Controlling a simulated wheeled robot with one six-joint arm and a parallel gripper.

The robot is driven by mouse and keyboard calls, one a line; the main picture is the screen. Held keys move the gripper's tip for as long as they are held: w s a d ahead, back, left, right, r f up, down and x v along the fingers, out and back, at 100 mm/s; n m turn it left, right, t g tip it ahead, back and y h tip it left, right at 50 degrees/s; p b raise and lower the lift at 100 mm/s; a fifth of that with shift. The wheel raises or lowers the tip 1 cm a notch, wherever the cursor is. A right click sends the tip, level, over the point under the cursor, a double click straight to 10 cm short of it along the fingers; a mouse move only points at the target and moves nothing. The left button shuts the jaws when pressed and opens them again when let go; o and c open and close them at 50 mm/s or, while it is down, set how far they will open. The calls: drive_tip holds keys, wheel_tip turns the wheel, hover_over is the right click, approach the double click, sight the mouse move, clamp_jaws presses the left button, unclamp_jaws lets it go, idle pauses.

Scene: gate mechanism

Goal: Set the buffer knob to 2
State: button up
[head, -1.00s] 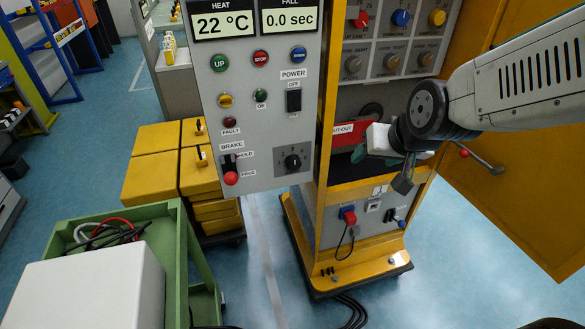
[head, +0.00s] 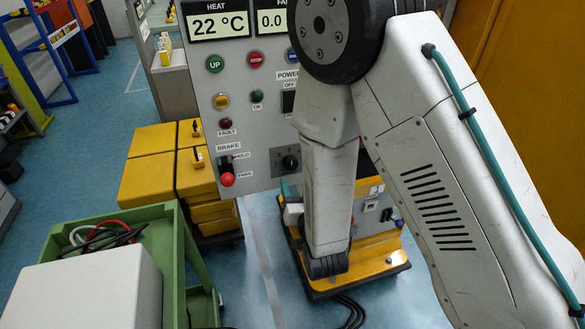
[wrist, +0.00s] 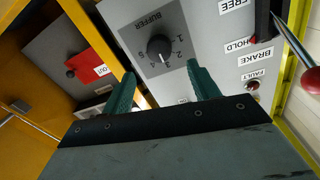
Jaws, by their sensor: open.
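The buffer knob (wrist: 160,48) is a round black knob on a grey dial plate. It appears upside down in the wrist view, just beyond my fingertips. A pale mark on it faces toward the numbers on the gripper side; I cannot tell exactly which number.
The brake lever with its red ball (wrist: 312,80) sticks out at the right in the wrist view. The red cut-out plate (wrist: 88,66) is at the left, inside the yellow cabinet. A green cart (head: 185,270) with a white box stands at the lower left.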

sight(291, 165)
drive_tip(key=x, duration=0.7)
drive_tip(key=shift+w, duration=0.25)
drive_tip(key=c, duration=1)
